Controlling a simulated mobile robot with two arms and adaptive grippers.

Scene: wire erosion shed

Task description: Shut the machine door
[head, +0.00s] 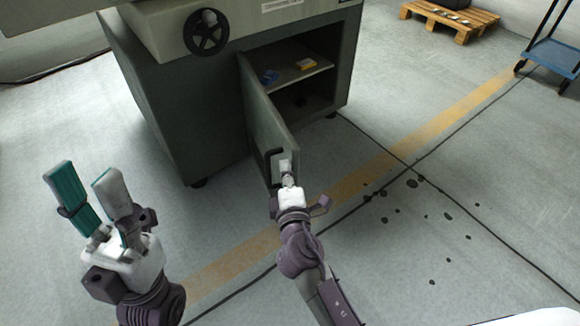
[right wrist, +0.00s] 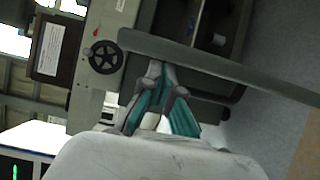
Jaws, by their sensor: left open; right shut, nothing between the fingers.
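The grey machine door (head: 262,115) stands open, swung out toward me from its hinge side on the left of the cabinet opening. Its dark handle (head: 268,168) is near the free edge. My right gripper (head: 286,164) is shut and empty, with its fingertips at the door's outer face beside the handle. In the right wrist view the door (right wrist: 225,68) crosses as a long slanted bar, and the shut fingers (right wrist: 165,76) are close against it; contact is unclear. My left gripper (head: 82,180) is open and empty, above the floor at lower left, away from the door.
The machine cabinet (head: 165,105) has a handwheel (head: 206,33) and a shelf holding a blue item (head: 269,77) and a yellow item (head: 306,64). A pallet (head: 450,18) and a blue trolley (head: 553,56) stand far right. Floor right of the door is clear apart from dark spots.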

